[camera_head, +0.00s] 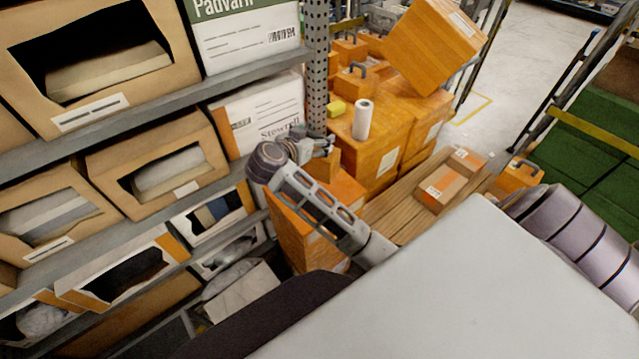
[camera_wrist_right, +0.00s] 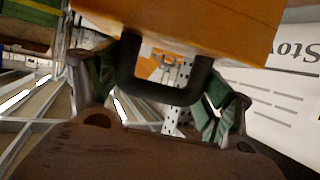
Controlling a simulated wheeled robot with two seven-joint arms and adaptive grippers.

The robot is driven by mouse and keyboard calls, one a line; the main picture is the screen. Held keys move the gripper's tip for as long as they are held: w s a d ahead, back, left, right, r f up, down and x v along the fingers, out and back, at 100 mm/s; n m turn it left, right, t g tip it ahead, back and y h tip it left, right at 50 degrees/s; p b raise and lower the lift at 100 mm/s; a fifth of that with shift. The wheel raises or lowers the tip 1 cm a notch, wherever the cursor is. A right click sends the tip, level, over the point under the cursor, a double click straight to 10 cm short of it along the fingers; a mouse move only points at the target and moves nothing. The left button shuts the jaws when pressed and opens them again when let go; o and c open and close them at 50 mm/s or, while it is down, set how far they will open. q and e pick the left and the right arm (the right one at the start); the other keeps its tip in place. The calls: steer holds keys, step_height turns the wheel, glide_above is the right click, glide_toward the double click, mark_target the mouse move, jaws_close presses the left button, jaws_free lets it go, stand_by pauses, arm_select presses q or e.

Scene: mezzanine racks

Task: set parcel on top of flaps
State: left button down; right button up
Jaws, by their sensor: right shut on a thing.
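My right gripper (camera_head: 326,146) is shut on the dark handle of a small orange parcel (camera_head: 324,165). The parcel hangs under the fingers, partly hidden by my arm. In the right wrist view, the parcel (camera_wrist_right: 205,22) and its U-shaped handle show between the two fingers of the gripper (camera_wrist_right: 158,100). I cannot make out which surface is the flaps, or whether the parcel touches anything. My left gripper is not in view.
Shelves with open cartons (camera_head: 160,170) rise on the left behind a perforated post (camera_head: 316,60). Stacked orange boxes (camera_head: 375,135) stand beyond the gripper, bearing a white roll (camera_head: 363,118) and a yellow block (camera_head: 337,107). A flat carton (camera_head: 440,190) lies on wooden slats (camera_head: 392,215).

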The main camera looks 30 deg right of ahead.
mark_target(315, 162)
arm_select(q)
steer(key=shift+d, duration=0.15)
arm_select(e)
steer(key=shift+w+d, duration=0.1)
steer(key=shift+d, duration=0.05)
step_height(315, 162, down, 6)
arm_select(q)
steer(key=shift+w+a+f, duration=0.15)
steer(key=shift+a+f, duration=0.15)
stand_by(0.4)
arm_select(e)
steer(key=shift+f+b, duration=0.2)
steer(key=shift+b, duration=0.1)
steer(key=shift+f, duration=1.5)
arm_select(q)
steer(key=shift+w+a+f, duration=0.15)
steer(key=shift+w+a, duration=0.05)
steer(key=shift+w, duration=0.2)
arm_select(e)
steer(key=shift+f, duration=0.25)
